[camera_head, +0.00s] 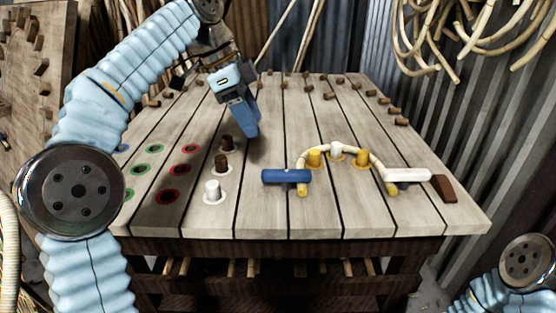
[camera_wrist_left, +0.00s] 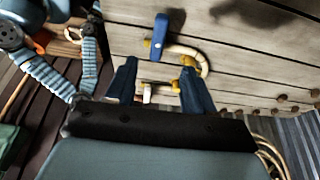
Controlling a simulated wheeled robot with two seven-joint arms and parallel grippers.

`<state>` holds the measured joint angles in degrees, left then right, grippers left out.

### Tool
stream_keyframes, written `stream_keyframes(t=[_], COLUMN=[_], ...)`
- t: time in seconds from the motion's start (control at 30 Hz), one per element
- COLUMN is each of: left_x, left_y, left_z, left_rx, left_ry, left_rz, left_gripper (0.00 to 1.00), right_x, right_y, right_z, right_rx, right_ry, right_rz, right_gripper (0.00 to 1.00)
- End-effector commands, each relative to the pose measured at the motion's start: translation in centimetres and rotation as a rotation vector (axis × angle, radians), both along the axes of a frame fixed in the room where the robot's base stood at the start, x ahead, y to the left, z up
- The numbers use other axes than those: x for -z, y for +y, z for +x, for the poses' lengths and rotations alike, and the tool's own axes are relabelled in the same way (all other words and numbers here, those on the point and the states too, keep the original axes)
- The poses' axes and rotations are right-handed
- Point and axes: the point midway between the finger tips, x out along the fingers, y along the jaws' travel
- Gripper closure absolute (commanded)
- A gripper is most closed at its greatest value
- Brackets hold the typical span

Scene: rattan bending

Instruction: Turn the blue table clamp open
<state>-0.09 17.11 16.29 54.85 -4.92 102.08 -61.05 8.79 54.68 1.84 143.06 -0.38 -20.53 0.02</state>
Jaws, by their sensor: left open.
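The blue table clamp (camera_head: 286,176) lies at the left end of a bent rattan strip (camera_head: 318,150), near the table's front. In the left wrist view the blue clamp (camera_wrist_left: 159,38) shows just beyond the fingertips, apart from them. My left gripper (camera_head: 251,130) is above the table, behind and left of the clamp, fingers pointing down. In the left wrist view my left gripper (camera_wrist_left: 160,62) is open, with nothing held between its fingers. My right gripper is out of view; only part of my right arm shows at the lower right.
The rattan curves around yellow pegs (camera_head: 361,159) and a white peg (camera_head: 336,150) to a white clamp (camera_head: 407,175).

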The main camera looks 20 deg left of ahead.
Motion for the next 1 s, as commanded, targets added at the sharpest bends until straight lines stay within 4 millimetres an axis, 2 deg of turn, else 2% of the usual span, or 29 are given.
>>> stream_keyframes(t=[0.3, 0.5, 0.7, 1.0], left_x=[7.1, 10.3, 11.7, 11.9], left_y=[-2.5, -3.9, -4.5, -4.6], left_z=[0.9, 1.3, 1.6, 1.6], left_rx=[0.001, 0.000, 0.000, 0.000], left_ry=[0.008, 0.007, 0.005, 0.005], left_rz=[0.001, 0.001, 0.000, 0.000], left_gripper=[0.47, 0.47, 0.47, 0.48], right_x=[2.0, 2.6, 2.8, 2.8], right_y=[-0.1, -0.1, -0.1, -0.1], right_z=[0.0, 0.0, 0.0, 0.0], right_rx=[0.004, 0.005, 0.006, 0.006], right_ry=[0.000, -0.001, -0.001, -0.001], right_rz=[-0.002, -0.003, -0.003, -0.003], right_gripper=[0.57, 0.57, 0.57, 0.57])
